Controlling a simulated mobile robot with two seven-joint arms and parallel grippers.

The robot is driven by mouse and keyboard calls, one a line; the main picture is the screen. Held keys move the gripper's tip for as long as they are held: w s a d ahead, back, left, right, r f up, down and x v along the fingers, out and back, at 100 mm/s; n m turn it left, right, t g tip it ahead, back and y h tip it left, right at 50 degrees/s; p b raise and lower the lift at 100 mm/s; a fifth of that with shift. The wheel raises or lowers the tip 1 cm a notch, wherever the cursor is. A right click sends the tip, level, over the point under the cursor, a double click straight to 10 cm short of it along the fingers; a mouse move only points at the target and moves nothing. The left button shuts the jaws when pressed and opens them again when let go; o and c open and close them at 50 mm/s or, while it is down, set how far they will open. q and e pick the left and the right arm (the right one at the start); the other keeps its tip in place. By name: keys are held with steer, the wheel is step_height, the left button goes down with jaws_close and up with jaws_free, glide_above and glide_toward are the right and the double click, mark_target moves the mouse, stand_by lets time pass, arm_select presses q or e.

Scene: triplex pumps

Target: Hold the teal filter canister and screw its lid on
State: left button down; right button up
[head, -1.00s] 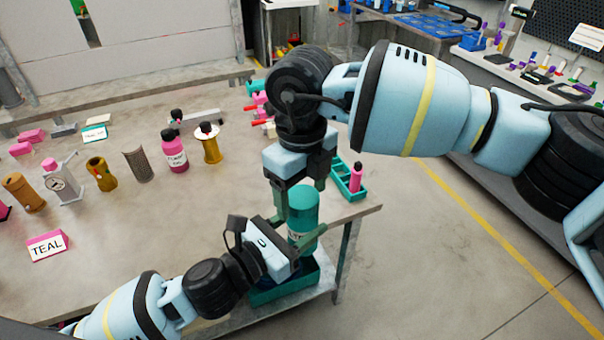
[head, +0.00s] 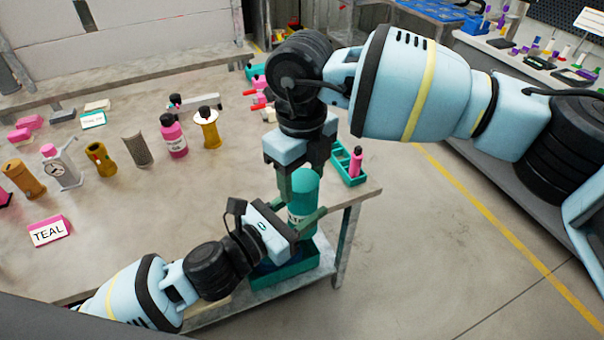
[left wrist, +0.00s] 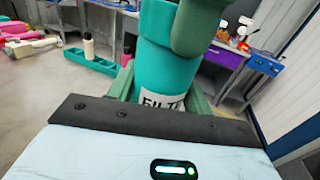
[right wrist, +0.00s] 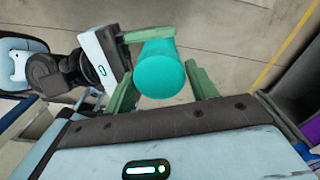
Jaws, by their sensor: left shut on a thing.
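The teal filter canister (head: 298,216), with a white label, stands upright above the table's right front corner. Its label also shows in the left wrist view (left wrist: 160,102). My left gripper (head: 306,222) is shut on the canister's side. The teal lid (head: 305,182) sits on top of the canister, its round top facing the right wrist view (right wrist: 160,72). I cannot tell how far the lid is screwed on. My right gripper (right wrist: 163,78) comes from above, its fingers on either side of the lid and apart, so it looks open around it.
A teal tray (head: 285,285) lies below the canister. A teal rack (head: 350,172) with a pink bottle stands at the table's right edge. A TEAL sign (head: 48,232), a pink bottle (head: 174,138) and several other parts stand on the left. The table's middle is clear.

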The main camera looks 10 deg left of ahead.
steer(key=o, duration=0.4)
step_height(320, 180, up, 12)
stand_by(0.6)
steer(key=shift+w, duration=0.1)
stand_by(0.4)
